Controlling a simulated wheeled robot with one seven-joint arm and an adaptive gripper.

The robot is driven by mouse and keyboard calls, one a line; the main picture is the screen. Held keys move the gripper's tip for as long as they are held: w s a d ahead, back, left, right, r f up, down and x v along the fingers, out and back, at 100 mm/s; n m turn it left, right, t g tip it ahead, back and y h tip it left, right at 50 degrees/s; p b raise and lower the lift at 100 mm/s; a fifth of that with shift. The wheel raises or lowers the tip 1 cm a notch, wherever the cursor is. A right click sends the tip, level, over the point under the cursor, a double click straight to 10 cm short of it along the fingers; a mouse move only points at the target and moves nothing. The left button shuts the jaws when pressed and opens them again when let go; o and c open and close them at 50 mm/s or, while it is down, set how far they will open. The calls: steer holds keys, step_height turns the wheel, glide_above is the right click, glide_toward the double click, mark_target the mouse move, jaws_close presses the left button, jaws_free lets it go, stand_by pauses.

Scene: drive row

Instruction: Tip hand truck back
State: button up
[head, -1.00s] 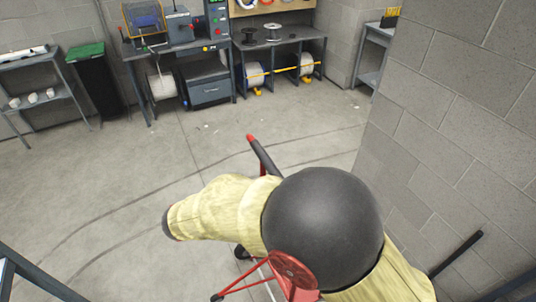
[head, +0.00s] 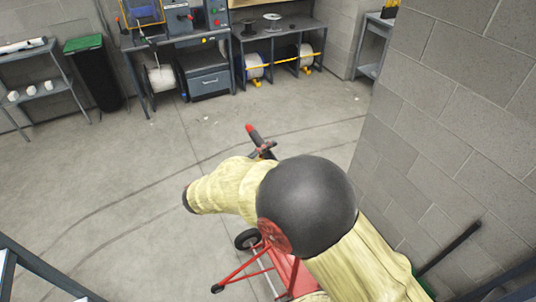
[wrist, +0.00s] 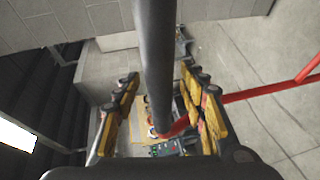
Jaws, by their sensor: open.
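The hand truck has a red frame (head: 284,272), a black wheel (head: 247,239) and a dark handle with a red end (head: 254,133). Its middle is hidden behind my arm in the head view. In the wrist view the dark grey handle bar (wrist: 155,45) runs down the middle of the picture, and a red frame bar (wrist: 268,93) shows at the right. My gripper (wrist: 160,75) is open, with one yellow-padded finger on each side of the bar. I cannot tell whether either finger touches it. In the head view my gripper is mostly hidden near the handle.
A grey block wall (head: 450,120) stands close on the right. A workbench (head: 278,42) with spools and a black bin with a green lid (head: 90,70) are at the back. A shelf (head: 38,90) stands at the left. The concrete floor (head: 110,180) at the left is open.

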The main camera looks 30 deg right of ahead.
steer(key=shift+d, duration=0.15)
steer(key=shift+c, duration=0.7)
jaws_close()
steer(key=shift+f, duration=0.1)
